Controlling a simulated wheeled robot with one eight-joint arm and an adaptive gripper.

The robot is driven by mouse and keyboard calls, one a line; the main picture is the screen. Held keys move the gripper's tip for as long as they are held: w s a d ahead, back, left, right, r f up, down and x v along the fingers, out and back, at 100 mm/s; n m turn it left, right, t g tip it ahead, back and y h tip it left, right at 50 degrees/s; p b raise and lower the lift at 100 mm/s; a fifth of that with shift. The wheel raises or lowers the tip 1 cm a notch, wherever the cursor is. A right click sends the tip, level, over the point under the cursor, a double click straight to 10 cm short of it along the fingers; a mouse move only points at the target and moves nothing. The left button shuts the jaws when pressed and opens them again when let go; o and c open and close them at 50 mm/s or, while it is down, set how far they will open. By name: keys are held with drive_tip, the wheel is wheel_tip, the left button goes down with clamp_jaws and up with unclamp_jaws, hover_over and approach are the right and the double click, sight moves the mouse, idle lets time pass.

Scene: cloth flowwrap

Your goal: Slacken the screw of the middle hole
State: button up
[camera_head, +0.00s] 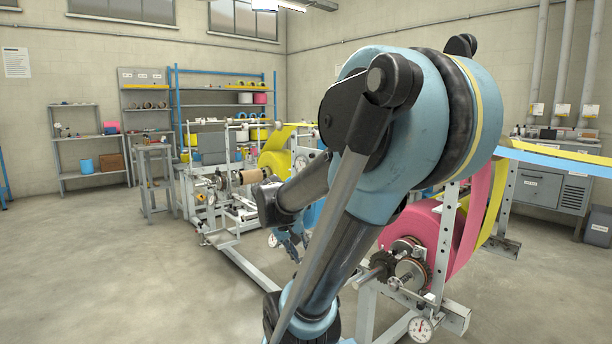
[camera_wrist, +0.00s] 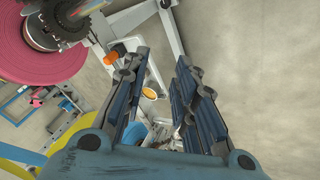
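My gripper (camera_wrist: 160,68) is open in the wrist view, its two dark fingers apart with nothing between the tips. In the head view my gripper (camera_head: 291,240) hangs low beside the machine frame, partly behind my own arm. In the wrist view an orange knob (camera_wrist: 110,57) sits by the left finger on a pale metal frame (camera_wrist: 125,48). A small orange-rimmed round part (camera_wrist: 149,93) shows deeper between the fingers. I cannot pick out the middle hole or its screw in either view.
A pink roll (camera_head: 470,225) on a white stand with a dial gauge (camera_head: 420,328) is at right. It also shows in the wrist view (camera_wrist: 35,45). A white machine frame (camera_head: 243,262) stands left of my arm. Open concrete floor (camera_head: 110,270) lies at left.

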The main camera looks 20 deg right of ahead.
drive_tip(key=w+d+r+m+t+h, duration=0.1)
drive_tip(key=w+d+r+h, duration=0.2)
drive_tip(key=w, duration=0.4)
drive_tip(key=w+d+r+m+h, duration=0.2)
drive_tip(key=w+d, duration=0.1)
drive_tip(key=w, duration=0.4)
drive_tip(key=w+d+r+m+t+h, duration=0.1)
drive_tip(key=w+d+r+h, duration=0.15)
drive_tip(key=w, duration=0.45)
drive_tip(key=w+a+m+t+h, duration=0.2)
drive_tip(key=w+a+t+h, duration=0.15)
drive_tip(key=w, duration=0.35)
drive_tip(key=w+a+m+t+h, duration=0.1)
drive_tip(key=w+a+t+h, duration=0.1)
drive_tip(key=w+h, duration=0.35)
drive_tip(key=w+d+r, duration=0.3)
drive_tip(key=w+d, duration=0.1)
drive_tip(key=d, duration=0.3)
drive_tip(key=w+d+r+y, duration=0.1)
drive_tip(key=w+d+r, duration=0.3)
drive_tip(key=d, duration=0.4)
drive_tip(key=shift+w, duration=0.45)
drive_tip(key=shift+g, duration=0.25)
